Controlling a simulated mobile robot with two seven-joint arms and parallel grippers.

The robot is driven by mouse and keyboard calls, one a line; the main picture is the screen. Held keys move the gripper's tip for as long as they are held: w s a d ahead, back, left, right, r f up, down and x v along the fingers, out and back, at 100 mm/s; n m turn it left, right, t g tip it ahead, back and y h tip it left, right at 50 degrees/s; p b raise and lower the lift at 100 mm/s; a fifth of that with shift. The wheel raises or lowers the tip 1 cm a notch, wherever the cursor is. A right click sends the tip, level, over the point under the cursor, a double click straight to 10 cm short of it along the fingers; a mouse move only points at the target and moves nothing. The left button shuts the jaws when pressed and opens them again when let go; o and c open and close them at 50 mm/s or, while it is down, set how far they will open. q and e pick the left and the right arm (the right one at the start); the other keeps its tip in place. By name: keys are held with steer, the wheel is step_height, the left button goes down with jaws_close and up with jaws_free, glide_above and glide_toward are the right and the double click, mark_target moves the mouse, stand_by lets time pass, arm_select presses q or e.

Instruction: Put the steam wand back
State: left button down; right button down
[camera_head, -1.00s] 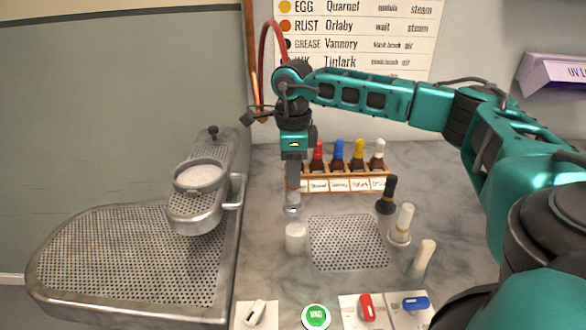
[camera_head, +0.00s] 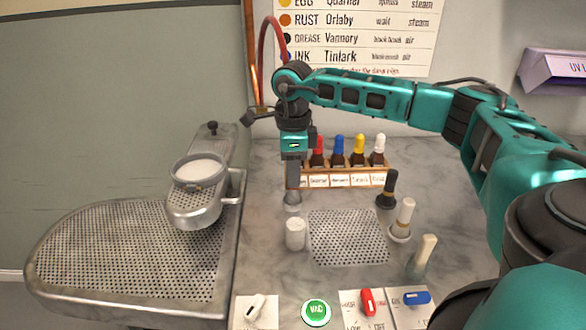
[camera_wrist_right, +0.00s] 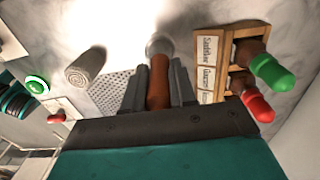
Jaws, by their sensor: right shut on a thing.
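My right gripper (camera_head: 292,190) points down over the counter at the back, left of the bottle rack. It is shut on the steam wand, whose red-brown grip (camera_wrist_right: 159,82) stands between the fingers in the right wrist view. A red hose (camera_head: 266,40) arcs up behind my right wrist beside a copper pipe (camera_head: 250,55). Most of the wand is hidden by the fingers. My left gripper is out of view.
A rack (camera_head: 345,179) of colour-capped bottles stands right of the gripper. Several brushes stand at the right. Switches and a green button (camera_head: 316,312) line the front.

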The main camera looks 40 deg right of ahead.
steer(key=shift+f, duration=0.2)
stand_by(0.7)
steer(key=c, duration=0.5)
jaws_free()
steer(key=shift+r, duration=0.1)
stand_by(0.4)
steer(key=shift+r+p, duration=2)
steer(key=shift+r, duration=0.3)
steer(key=shift+r+p, duration=0.85)
steer(key=shift+r, duration=0.5)
steer(key=shift+a, duration=0.1)
